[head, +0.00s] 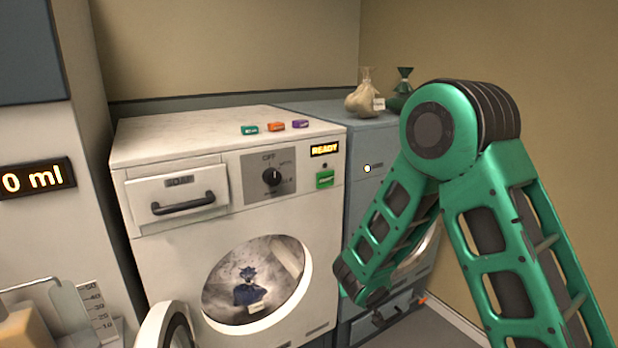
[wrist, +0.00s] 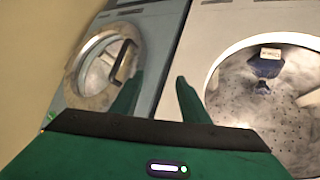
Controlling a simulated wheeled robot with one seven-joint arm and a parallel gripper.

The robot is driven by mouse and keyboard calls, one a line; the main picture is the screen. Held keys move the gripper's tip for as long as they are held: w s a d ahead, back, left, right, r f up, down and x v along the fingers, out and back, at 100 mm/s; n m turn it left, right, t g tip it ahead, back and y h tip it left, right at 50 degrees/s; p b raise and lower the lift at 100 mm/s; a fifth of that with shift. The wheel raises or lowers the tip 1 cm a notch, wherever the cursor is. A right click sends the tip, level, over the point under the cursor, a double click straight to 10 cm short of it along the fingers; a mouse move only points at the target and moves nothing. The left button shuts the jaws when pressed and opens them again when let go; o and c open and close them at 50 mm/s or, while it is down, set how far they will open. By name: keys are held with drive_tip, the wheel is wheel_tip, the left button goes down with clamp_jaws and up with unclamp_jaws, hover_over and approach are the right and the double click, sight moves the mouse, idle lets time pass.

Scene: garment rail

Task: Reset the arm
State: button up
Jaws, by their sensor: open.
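My gripper (wrist: 160,80) is open in the wrist view, its two green fingers apart with nothing between them. It points towards the fronts of two machines and appears clear of both. In the head view my green arm (head: 480,200) rises from the lower right, bends at a high elbow and slopes down in front of the blue-grey machine (head: 362,150). The gripper's fingers cannot be made out there.
The white washing machine (head: 150,255) shows READY; its round door (head: 165,330) stands open. A dark blue bundle (head: 247,290) with a tag lies in its drum, also seen in the wrist view (wrist: 264,66). Small coloured blocks (head: 276,127) and two tied bags (head: 366,98) stand on top.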

drive_tip(key=s+d+r+m+g+h, duration=0.1)
drive_tip(key=s+d+r+m+g, duration=0.1)
drive_tip(key=s+d+r, duration=0.35)
drive_tip(key=s+d+r+m+g+h, duration=0.1)
drive_tip(key=s+d+r+m+g, duration=0.1)
drive_tip(key=s+d, duration=0.65)
drive_tip(key=s+d+r+m+g+h, duration=0.1)
drive_tip(key=s+d+r+m+g, duration=0.2)
drive_tip(key=d, duration=0.8)
drive_tip(key=s+r+g+y, duration=0.1)
drive_tip(key=s+r+y, duration=0.1)
drive_tip(key=s, duration=1.1)
drive_tip(key=s+r+m+g+y, duration=0.1)
drive_tip(key=s+r, duration=0.3)
drive_tip(key=s, duration=0.9)
drive_tip(key=shift+s+d+r+g+y, duration=0.2)
drive_tip(key=shift+s+d+g+y, duration=0.2)
drive_tip(key=shift+g+y, duration=0.35)
drive_tip(key=shift+c, duration=1.1)
